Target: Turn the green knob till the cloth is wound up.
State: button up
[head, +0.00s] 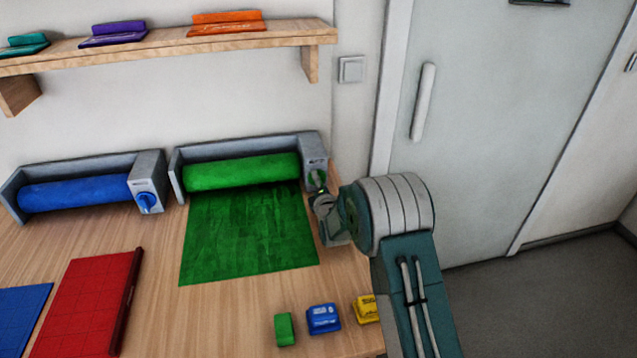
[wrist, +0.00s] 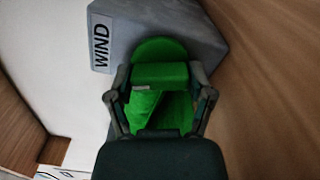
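The green cloth (head: 250,235) lies flat on the table. Its upper end runs to a green roll (head: 240,172) in a grey holder (head: 315,148). My gripper (head: 319,190) is at the right end of this holder and mostly hides the green knob there. In the wrist view the green knob (wrist: 160,75) sits between the two fingers of my gripper (wrist: 160,78), which appear shut on the sides of its bar. The grey end block (wrist: 185,25) behind it bears a "WIND" label (wrist: 101,43).
A blue roll (head: 75,192) with a blue knob (head: 147,202) stands to the left. A red mat (head: 90,295) and a blue mat (head: 20,310) lie at the front left. Green (head: 284,328), blue (head: 323,319) and yellow (head: 366,309) blocks sit near the front edge. A shelf (head: 150,48) hangs above.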

jog(key=shift+f+m, duration=0.1)
jog(key=shift+m, duration=0.2)
jog(key=m, duration=0.3)
jog(key=shift+d+m, duration=0.1)
jog(key=shift+m, duration=0.3)
jog(key=shift+f+m, duration=0.15)
jog(key=shift+m, duration=1.45)
jog(key=shift+d+f, duration=0.1)
jog(key=o, duration=1.1)
jog(key=shift+w, duration=0.1)
jog(key=shift+r, duration=0.2)
